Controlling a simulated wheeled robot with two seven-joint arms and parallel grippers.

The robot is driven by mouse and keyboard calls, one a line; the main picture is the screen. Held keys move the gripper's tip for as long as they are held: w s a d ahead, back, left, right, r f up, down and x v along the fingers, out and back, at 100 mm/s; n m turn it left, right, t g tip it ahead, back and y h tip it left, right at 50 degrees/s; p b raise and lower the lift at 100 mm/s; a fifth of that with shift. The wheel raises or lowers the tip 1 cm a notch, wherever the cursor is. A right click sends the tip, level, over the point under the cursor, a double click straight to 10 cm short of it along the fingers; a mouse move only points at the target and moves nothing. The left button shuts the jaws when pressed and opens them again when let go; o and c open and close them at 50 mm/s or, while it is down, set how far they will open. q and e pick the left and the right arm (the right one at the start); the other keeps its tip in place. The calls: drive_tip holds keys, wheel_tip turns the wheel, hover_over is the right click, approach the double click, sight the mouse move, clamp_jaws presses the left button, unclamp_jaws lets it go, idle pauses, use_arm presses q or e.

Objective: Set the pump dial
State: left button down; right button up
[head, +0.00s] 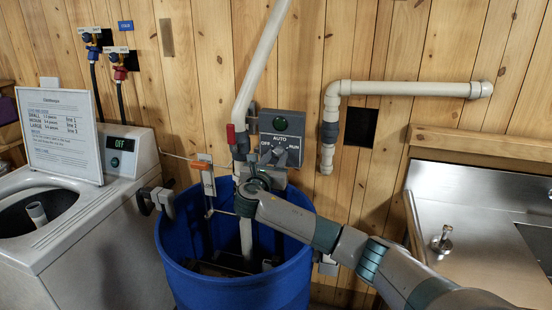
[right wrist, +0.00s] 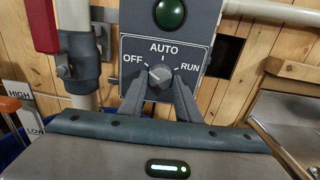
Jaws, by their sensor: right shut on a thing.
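The pump control box (head: 282,122) is a grey panel on the plank wall above the blue barrel, with a green lamp (right wrist: 169,13) at its top. Its dial (right wrist: 160,74) is a grey round knob among the labels OFF at left, AUTO at top and RUN at right. A small pale mark on the knob appears to point to the upper left, towards OFF. My right gripper (right wrist: 161,82) is shut on the dial, one finger on each side. In the head view my right gripper (head: 272,163) partly covers the dial.
The blue barrel (head: 235,293) stands below the box. A white pipe and red handle (head: 230,134) are left of the box, with an orange-marked float gauge (head: 202,167) nearby. A washer (head: 75,250) with a sign (head: 60,135) stands left, a steel sink (head: 480,215) right.

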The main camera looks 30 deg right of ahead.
use_arm(q)
drive_tip(key=shift+f, duration=0.1)
use_arm(e)
drive_tip(key=shift+f+m, duration=0.1)
drive_tip(key=shift+m, duration=0.3)
drive_tip(key=m+b, duration=0.1)
drive_tip(key=m, duration=0.2)
drive_tip(key=shift+m, duration=0.3)
drive_tip(key=m+b, duration=0.1)
drive_tip(key=m, duration=0.3)
drive_tip(key=shift+f+m+b, duration=0.1)
drive_tip(key=shift+m+b, duration=0.2)
drive_tip(key=m+b, duration=0.3)
drive_tip(key=m, duration=0.3)
drive_tip(key=shift+a, duration=0.1)
drive_tip(key=m+b, duration=0.4)
drive_tip(key=m, duration=0.1)
drive_tip(key=shift+m, duration=0.7)
use_arm(q)
drive_tip(key=w+d+t+b, duration=0.1)
drive_tip(key=w+d+t, duration=0.1)
drive_tip(key=w, duration=0.9)
drive_tip(key=w+d+t+h, duration=0.1)
drive_tip(key=w+d+t, duration=0.2)
drive_tip(key=w, duration=0.8)
drive_tip(key=shift+d+r+h+b, duration=0.3)
drive_tip(key=shift+d+b, duration=0.1)
drive_tip(key=shift+d, duration=0.9)
use_arm(e)
drive_tip(key=shift+m, duration=1.3)
